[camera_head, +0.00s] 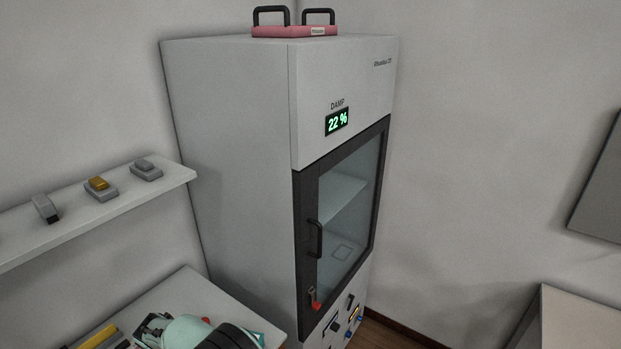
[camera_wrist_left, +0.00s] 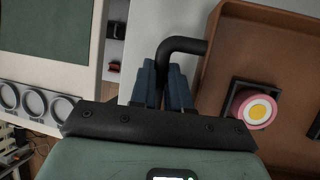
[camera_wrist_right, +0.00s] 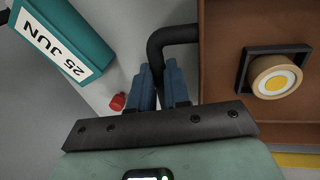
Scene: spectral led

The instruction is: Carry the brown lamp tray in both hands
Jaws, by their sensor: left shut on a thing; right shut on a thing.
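The brown lamp tray shows in the left wrist view (camera_wrist_left: 222,62) and in the right wrist view (camera_wrist_right: 265,25), with a black bent handle at each side. My left gripper (camera_wrist_left: 165,80) is shut on one black handle (camera_wrist_left: 180,45). A pink-rimmed round lamp with a yellow centre (camera_wrist_left: 257,109) sits in a dark square holder in the tray. My right gripper (camera_wrist_right: 160,80) is shut on the other handle (camera_wrist_right: 170,36). A tan-rimmed lamp (camera_wrist_right: 276,78) sits in a holder near that side.
A tall grey cabinet (camera_head: 228,130) with a shut glass door (camera_head: 345,215) reads 22 %. A pink tray (camera_head: 295,31) lies on its top. A wall shelf (camera_head: 90,215) holds small devices. A teal box marked 25 JUN (camera_wrist_right: 62,40) and a red knob (camera_wrist_right: 118,101) are near my right gripper.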

